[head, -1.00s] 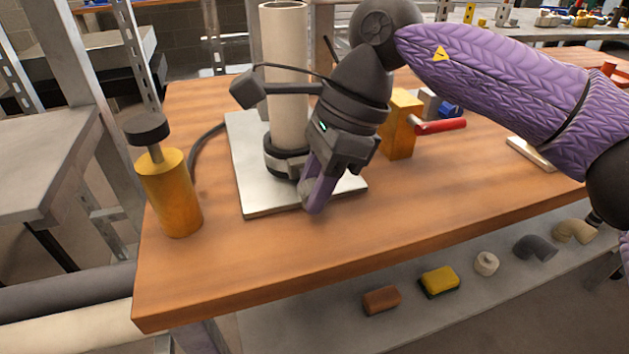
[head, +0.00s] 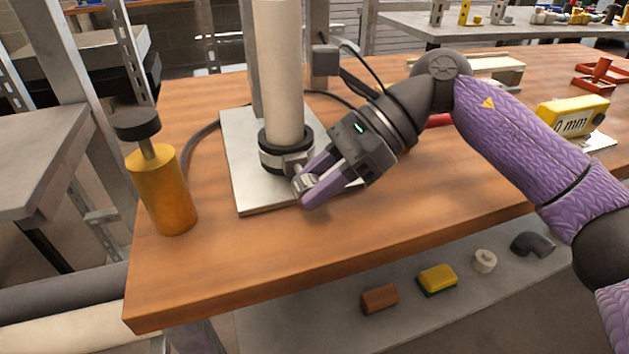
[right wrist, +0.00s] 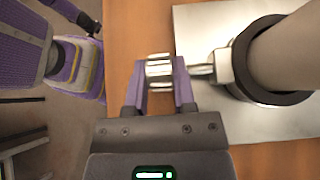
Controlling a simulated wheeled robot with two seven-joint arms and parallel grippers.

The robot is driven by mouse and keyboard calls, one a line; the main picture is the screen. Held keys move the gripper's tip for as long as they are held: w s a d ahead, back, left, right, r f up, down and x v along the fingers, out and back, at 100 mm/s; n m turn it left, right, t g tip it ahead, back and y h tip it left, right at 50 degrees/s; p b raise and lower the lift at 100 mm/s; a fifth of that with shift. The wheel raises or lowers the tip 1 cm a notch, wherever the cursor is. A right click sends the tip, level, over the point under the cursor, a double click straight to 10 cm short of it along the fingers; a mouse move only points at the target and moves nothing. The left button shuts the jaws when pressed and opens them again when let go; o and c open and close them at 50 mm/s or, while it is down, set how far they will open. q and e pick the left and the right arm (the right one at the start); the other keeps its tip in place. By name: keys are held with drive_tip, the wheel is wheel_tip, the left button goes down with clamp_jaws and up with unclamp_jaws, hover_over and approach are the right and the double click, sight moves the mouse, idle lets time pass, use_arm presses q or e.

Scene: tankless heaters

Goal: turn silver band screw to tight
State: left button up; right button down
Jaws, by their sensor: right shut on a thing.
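The silver band (head: 297,160) sits around a dark collar at the foot of the upright cream pipe (head: 277,75). Its screw (head: 304,184) is a ridged silver knob sticking out toward the front right; in the right wrist view the screw (right wrist: 158,70) joins the band (right wrist: 224,67) by a short shank. My right gripper (head: 310,182) is shut on the screw, with one purple finger on each side of it. The right gripper (right wrist: 159,85) and its grip also show in the right wrist view. My left gripper is not in view.
The pipe stands on a light metal plate (head: 253,197) on the wooden table (head: 215,270). A yellow cylinder with a black knob (head: 162,195) stands left. A yellow gauge (head: 572,116) lies right. The front of the table is clear. A lower shelf (head: 330,325) holds small parts.

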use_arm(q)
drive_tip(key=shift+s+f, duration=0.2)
use_arm(e)
drive_tip(key=shift+y, duration=0.4)
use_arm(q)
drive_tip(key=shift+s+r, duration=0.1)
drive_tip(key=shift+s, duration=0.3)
use_arm(e)
drive_tip(key=shift+c, duration=2.2)
unclamp_jaws()
drive_tip(key=shift+d+r, duration=0.1)
drive_tip(key=shift+d, duration=0.05)
drive_tip(key=p+v, duration=0.3)
drive_tip(key=v, duration=0.6)
drive_tip(key=shift+w, duration=0.1)
drive_tip(key=shift+w+d+r, duration=0.1)
drive_tip(key=shift+d+r, duration=0.05)
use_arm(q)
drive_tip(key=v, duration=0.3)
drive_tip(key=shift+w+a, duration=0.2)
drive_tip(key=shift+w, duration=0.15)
use_arm(e)
drive_tip(key=shift+d, duration=0.1)
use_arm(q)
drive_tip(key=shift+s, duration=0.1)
